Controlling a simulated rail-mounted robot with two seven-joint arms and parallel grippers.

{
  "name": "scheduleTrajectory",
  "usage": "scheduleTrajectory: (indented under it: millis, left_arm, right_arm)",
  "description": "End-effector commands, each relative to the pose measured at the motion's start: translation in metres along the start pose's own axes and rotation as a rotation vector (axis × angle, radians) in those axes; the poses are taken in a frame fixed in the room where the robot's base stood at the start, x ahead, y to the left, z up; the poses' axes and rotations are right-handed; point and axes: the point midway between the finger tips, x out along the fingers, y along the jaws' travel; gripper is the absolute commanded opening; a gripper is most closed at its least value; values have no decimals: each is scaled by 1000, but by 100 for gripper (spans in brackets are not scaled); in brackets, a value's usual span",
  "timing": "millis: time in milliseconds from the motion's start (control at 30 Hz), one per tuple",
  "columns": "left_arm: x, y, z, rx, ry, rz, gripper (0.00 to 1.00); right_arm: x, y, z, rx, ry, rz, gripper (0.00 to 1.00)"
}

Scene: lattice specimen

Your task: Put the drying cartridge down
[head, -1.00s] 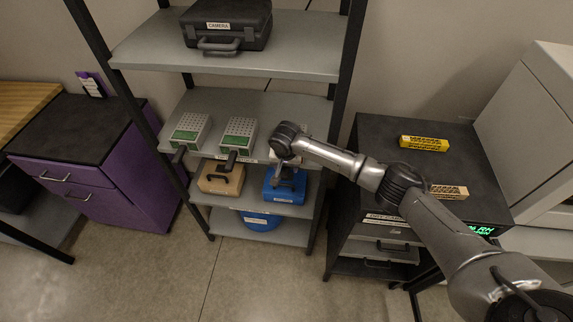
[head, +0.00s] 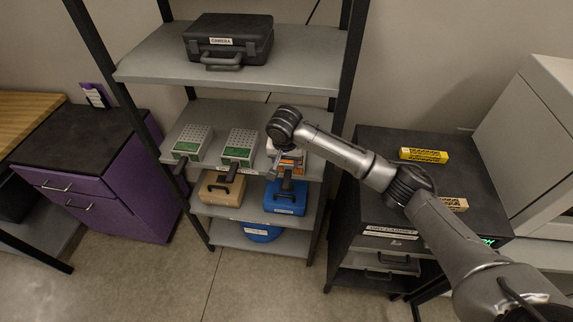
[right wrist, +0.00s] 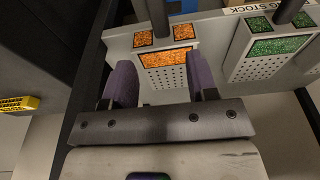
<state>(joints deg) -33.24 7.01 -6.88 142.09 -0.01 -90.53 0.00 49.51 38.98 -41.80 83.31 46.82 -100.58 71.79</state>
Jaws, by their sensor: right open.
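An orange-windowed drying cartridge (head: 291,158) rests on the middle shelf (head: 225,173), partly hidden behind my right gripper (head: 274,160). In the right wrist view the cartridge (right wrist: 165,58) shows its orange windows, perforated face and dark handle. There my right gripper (right wrist: 161,85) has its two purple fingers wide apart, with the cartridge's lower part seen between them. Nothing is clamped; I cannot tell how far the fingertips are from the cartridge. Two green-windowed cartridges (head: 193,143) and (head: 239,147) stand to its left. My left gripper is out of view.
A black camera case (head: 228,40) sits on the upper shelf. A tan case (head: 221,188) and a blue case (head: 286,197) sit below the cartridges. A dark cabinet (head: 385,145) to the right bears a yellow box (head: 424,155). Rack posts flank the shelves.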

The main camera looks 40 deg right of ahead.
Motion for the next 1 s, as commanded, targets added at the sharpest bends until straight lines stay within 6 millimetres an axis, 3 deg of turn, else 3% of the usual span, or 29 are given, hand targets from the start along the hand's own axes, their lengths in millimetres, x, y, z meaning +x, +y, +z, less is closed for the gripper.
scheduleTrajectory:
  millis: [300, 433, 567, 733, 900, 1000]
  left_arm:
    - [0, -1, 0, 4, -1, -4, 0]
    - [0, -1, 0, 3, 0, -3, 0]
    - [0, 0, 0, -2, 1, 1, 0]
    - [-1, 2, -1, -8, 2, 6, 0]
    - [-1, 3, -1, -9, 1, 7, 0]
    - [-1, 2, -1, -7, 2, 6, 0]
  right_arm:
    - [-8, 0, 2, -6, -1, 0, 53]
    - [8, -5, 26, -84, -10, -12, 53]
    - [42, -11, 84, -263, -25, -54, 53]
    - [80, -3, 180, -529, -32, -155, 53]
    - [96, 26, 261, -717, -11, -252, 53]
    - [97, 51, 298, -792, 14, -290, 53]
